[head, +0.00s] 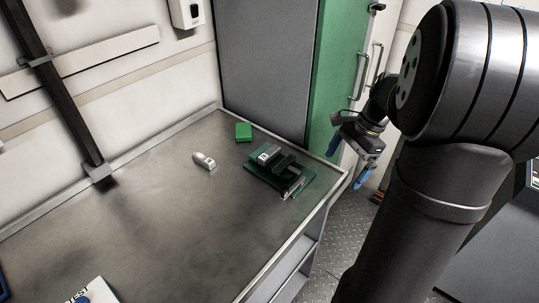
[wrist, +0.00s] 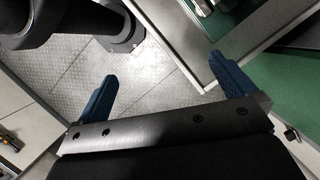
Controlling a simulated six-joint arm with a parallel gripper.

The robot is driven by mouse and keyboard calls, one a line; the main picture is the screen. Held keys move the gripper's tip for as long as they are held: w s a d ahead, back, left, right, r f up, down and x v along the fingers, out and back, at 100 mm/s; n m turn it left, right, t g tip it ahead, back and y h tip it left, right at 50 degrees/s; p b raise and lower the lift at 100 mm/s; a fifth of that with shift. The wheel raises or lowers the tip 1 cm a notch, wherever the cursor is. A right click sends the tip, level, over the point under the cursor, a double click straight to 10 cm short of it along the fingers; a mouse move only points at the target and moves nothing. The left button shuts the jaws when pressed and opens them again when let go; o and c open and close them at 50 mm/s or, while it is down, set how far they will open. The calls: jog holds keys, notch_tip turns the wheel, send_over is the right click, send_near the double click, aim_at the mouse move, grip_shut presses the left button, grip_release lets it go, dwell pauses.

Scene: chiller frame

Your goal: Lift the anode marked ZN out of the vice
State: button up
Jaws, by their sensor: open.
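The green vice (head: 282,174) stands on the grey bench near its right corner. A pale grey block with a small dark mark (head: 268,153) sits at the vice's left end; it looks like the anode, but the mark is too small to read. My gripper (head: 349,161) hangs beyond the bench's right edge, to the right of the vice and clear of it. Its two blue fingers are spread apart with nothing between them, as the wrist view (wrist: 162,68) also shows. The wrist view does not clearly show the anode.
A pale rounded piece with a label (head: 204,161) lies on the bench left of the vice. A green block (head: 243,131) lies near the back edge. A tall cabinet with a green door (head: 345,75) stands behind. The bench's left and middle are mostly clear.

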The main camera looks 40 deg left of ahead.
jog(key=a+r+n+t+h, duration=0.1)
jog(key=a+r+n, duration=0.2)
jog(key=a+n, duration=0.3)
jog(key=a+r+n+t+h, duration=0.1)
jog(key=a+r+n, duration=0.2)
jog(key=a+n, duration=0.35)
notch_tip(320, 180, up, 5)
jog(key=n+t, duration=0.1)
jog(key=n, duration=1)
send_over(269, 152)
notch_tip(269, 152, down, 12)
jog(key=shift+s+r, duration=0.1)
jog(key=shift+r, duration=0.05)
jog(key=shift+w+f, duration=0.2)
jog(key=shift+f, duration=2.7)
jog(key=c, duration=1.2)
jog(key=shift+c, duration=0.4)
jog(key=shift+r, duration=0.1)
